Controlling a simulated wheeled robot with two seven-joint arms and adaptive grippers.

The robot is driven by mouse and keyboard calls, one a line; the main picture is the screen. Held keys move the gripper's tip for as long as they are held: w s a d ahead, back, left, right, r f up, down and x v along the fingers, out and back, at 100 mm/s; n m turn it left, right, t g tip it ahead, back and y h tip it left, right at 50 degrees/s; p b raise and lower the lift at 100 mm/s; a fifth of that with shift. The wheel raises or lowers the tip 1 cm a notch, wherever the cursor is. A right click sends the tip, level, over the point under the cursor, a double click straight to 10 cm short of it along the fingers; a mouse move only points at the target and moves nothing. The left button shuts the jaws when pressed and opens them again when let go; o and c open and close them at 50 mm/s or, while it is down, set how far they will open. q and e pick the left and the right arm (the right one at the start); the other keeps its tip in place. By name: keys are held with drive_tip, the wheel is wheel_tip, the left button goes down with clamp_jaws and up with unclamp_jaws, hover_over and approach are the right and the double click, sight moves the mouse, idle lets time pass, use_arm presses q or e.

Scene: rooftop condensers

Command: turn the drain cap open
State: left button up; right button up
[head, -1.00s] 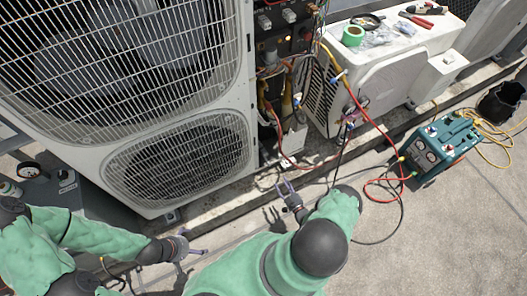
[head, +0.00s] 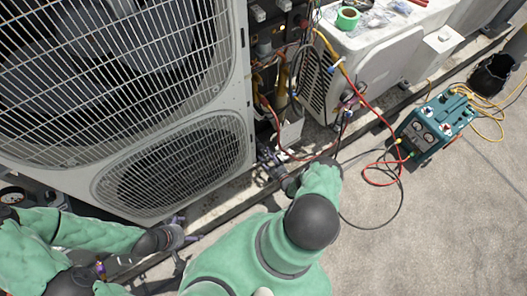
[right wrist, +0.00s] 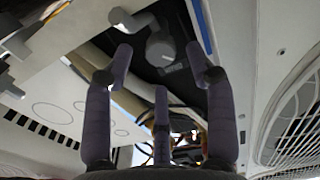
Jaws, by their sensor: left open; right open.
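A grey round fitting (right wrist: 162,46) with a stubby neck sits in the dark opening ahead of my right gripper in the right wrist view. It may be the drain cap, but I cannot tell for sure. My right gripper (right wrist: 158,72) is open, with its purple fingers spread and nothing between them; the fitting appears beyond the fingertips, apart from them. In the head view my right gripper (head: 266,160) is at the foot of the large condenser (head: 150,90), below its open service bay, partly hidden by my arm. My left gripper (head: 186,232) is open and empty, low in front of the condenser.
Hoses and wires hang from the open service bay (head: 280,80). A teal recovery machine (head: 436,125) stands on the floor at right, with red and black hoses (head: 374,166) looping towards the bay. A second white unit (head: 375,60) carries green tape (head: 347,18). Floor at lower right is clear.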

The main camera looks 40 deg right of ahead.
sight(262, 148)
drive_tip(key=shift+w+d, duration=0.2)
drive_tip(key=shift+w, duration=1.5)
clamp_jaws()
